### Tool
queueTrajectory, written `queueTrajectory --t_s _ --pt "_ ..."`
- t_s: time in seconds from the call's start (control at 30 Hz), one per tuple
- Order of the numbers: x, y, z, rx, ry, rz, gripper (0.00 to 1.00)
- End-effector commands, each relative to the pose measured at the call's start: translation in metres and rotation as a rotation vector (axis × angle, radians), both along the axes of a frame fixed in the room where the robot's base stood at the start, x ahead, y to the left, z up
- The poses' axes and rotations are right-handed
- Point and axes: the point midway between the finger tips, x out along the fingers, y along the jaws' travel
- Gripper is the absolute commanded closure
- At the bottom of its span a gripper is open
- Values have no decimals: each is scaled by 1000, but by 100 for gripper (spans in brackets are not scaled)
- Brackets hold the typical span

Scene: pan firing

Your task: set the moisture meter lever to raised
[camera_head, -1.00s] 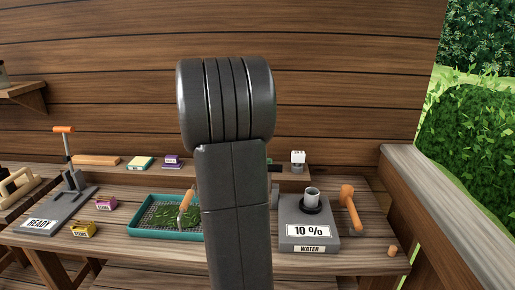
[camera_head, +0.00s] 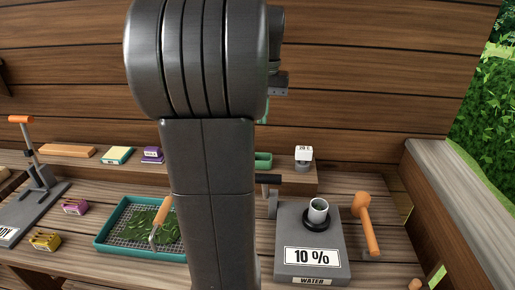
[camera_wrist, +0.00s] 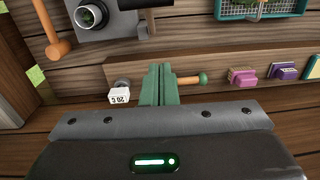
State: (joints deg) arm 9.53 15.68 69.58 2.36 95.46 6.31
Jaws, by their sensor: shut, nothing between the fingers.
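The moisture meter (camera_head: 313,240) is a grey box with a "10 %" display, a "WATER" label and a round cup on top. At its left side is a grey lever arm (camera_head: 272,206) with a black grip (camera_head: 268,179) at its upper end. In the wrist view, which is upside down, the meter (camera_wrist: 115,22) and its lever (camera_wrist: 148,20) are at the top edge, partly cut off. My gripper (camera_wrist: 157,70) has green fingers that are shut and empty, apart from the lever.
An orange mallet-like tool (camera_head: 367,225) is right of the meter. A teal tray (camera_head: 107,240) with leaves is to the left, partly behind my arm. A wooden wall rises behind.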

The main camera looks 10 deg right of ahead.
Motion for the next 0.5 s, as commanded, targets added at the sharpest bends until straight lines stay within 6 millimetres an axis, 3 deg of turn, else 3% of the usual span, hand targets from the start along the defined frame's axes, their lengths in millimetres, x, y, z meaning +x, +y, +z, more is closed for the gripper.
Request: queueTrajectory --t_s 0.23,0.5 --pt "-18 -11 5 -27 61 -6 100" --pt "-21 -10 -39 -25 63 -6 100"
